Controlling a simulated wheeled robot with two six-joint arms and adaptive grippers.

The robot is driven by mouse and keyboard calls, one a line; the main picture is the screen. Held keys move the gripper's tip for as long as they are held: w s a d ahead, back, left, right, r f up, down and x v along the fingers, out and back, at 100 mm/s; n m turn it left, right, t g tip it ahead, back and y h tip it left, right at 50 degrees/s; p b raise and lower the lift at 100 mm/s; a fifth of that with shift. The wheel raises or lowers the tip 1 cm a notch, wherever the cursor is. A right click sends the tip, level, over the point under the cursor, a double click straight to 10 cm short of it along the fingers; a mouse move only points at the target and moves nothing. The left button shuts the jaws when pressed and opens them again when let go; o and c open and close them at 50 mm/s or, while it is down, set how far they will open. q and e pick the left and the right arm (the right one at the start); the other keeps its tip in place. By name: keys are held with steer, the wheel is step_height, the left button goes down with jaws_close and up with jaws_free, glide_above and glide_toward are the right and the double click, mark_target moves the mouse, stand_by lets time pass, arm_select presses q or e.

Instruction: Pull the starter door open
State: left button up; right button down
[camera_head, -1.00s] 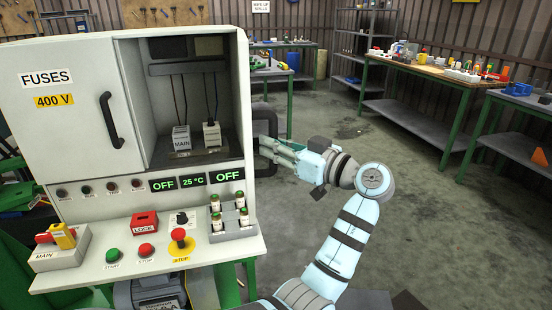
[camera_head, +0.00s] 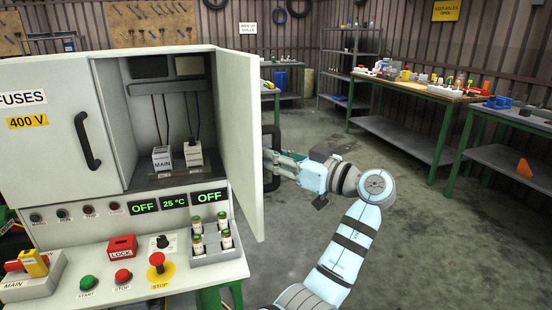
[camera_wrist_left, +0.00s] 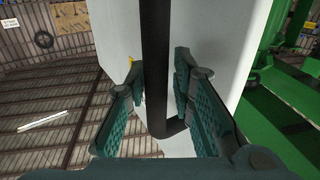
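The starter door (camera_head: 243,140) is a white panel hinged at the right side of the grey-white cabinet (camera_head: 60,165). It stands open, with its inner face towards the head camera. Its dark handle (camera_head: 270,135) is on the outer side, partly hidden behind the door edge. My left gripper (camera_head: 273,160) is at this handle from the right. In the left wrist view the fingers (camera_wrist_left: 160,80) lie on both sides of the black handle bar (camera_wrist_left: 155,50), close against it, in front of the white door (camera_wrist_left: 215,45). My right gripper is not in view.
The open compartment holds a MAIN block (camera_head: 161,158) and a second block (camera_head: 193,153). The FUSES door (camera_head: 50,130) beside it is closed. A control shelf with buttons and a fuse rack (camera_head: 212,245) juts out below. Floor (camera_head: 400,250) to the right is clear; workbenches (camera_head: 420,90) stand behind.

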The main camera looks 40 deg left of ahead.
arm_select(q)
steer(key=shift+o, duration=0.7)
steer(key=shift+a+f, duration=0.2)
steer(key=shift+d, duration=0.1)
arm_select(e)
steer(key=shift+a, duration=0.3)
arm_select(q)
steer(key=w+d, duration=0.1)
steer(key=d, duration=1.1)
